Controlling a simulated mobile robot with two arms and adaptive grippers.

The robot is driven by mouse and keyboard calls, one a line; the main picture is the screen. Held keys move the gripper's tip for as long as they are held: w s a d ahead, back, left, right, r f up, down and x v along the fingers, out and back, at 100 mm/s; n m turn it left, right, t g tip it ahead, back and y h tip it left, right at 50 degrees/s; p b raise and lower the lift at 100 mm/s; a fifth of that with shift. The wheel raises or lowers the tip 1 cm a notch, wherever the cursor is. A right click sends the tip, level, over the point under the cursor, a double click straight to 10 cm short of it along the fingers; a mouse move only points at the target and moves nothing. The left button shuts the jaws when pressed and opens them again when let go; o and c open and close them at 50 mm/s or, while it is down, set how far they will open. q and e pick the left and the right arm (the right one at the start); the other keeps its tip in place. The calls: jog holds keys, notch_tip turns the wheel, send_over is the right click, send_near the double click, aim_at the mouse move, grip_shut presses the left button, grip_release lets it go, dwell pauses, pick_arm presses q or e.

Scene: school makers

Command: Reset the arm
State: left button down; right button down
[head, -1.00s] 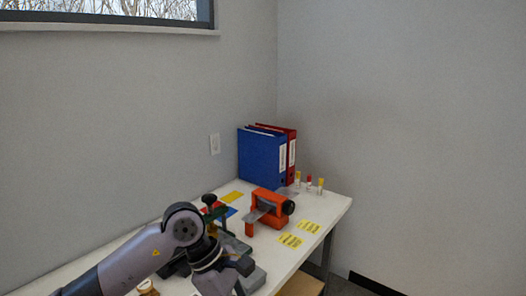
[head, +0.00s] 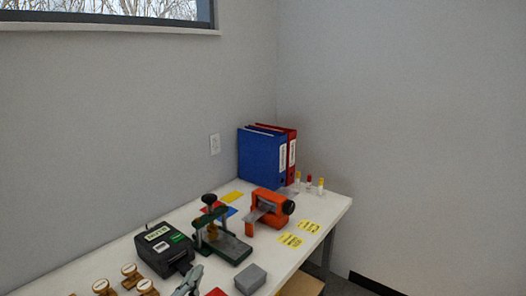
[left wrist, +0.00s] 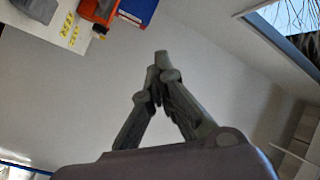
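My left gripper (head: 188,282) shows only as grey fingers at the bottom edge of the head view, in front of the black labelled box on the white table (head: 335,205). In the left wrist view, the left gripper's fingers (left wrist: 162,66) converge and meet at their tips, with nothing seen between them. Bare wall lies behind them there, and the table (left wrist: 50,22) is at the upper left. The rest of the left arm is hidden below the head view. My right gripper is in neither view.
The table bears a black box (head: 160,250), a green press (head: 220,240), an orange device (head: 270,208), a grey block (head: 251,278), wooden stamps (head: 131,273), yellow labels (head: 290,240), small tubes (head: 309,183) and binders (head: 262,158). Free room lies right of the table.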

pick_arm(q)
jog(key=s+a+f+n+g+y, duration=0.1)
jog(key=s+a+f+n+g, duration=0.3)
jog(key=f, duration=0.4)
jog(key=s+a+f+n+g+y, duration=0.2)
jog(key=s+f+g, duration=0.2)
jog(key=s+f, duration=0.3)
jog(key=s+f+n+g+h, duration=0.1)
jog(key=s+f+n+g, duration=0.1)
jog(key=s+f+g, duration=0.45)
jog(key=s+f+n+g, duration=0.1)
jog(key=s+f, duration=0.3)
jog(key=s, duration=0.5)
notch_tip(320, 180, down, 26)
jog(key=s+r, duration=0.1)
jog(key=s+a+f+g, duration=0.2)
jog(key=s+a+f, duration=0.1)
jog(key=s+f, duration=1.3)
jog(key=shift+s+a, duration=0.15)
jog(key=shift+s, duration=0.25)
jog(key=shift+r, duration=0.1)
